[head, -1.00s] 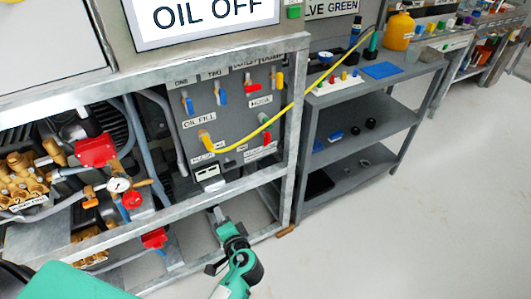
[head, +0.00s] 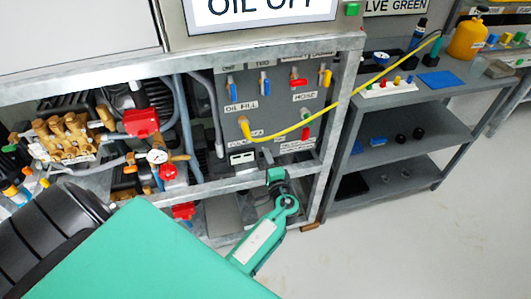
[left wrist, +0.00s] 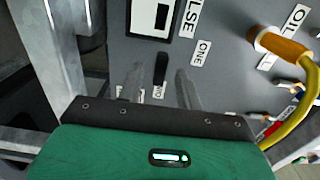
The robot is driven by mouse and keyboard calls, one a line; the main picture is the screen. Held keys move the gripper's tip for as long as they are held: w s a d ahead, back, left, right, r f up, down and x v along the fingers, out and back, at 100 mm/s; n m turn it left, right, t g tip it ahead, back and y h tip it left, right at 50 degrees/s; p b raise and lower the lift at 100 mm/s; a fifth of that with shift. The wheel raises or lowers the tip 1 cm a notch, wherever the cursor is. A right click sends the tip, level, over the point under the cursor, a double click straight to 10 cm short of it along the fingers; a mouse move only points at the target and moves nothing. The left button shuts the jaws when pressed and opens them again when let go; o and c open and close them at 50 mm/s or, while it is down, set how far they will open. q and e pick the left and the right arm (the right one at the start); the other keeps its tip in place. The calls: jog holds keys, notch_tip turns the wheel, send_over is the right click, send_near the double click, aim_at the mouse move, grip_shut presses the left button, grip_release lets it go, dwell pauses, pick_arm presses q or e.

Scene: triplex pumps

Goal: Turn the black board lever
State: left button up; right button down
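The grey board (head: 280,112) in the metal frame carries coloured levers and a yellow hose. In the left wrist view a small black lever (left wrist: 161,68) stands on the board (left wrist: 225,80), near the labels ONE and TWO. My left gripper (left wrist: 160,88) has its two fingers apart, one on each side of the lever as seen there; I cannot tell whether they touch it. In the head view the left gripper (head: 275,176) is at the board's lower edge, and I cannot make out the black lever clearly there. My right gripper is not in view.
A yellow hose (head: 345,98) runs from the board to the grey shelf (head: 395,122) at the right. Brass pump parts and a red valve (head: 142,122) are left of the board. A metal rail (head: 225,184) crosses below it. The floor at the right is clear.

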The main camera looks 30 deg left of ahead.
pick_arm(q)
jog(key=shift+x, duration=1.6)
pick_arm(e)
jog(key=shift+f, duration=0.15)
pick_arm(q)
grip_shut()
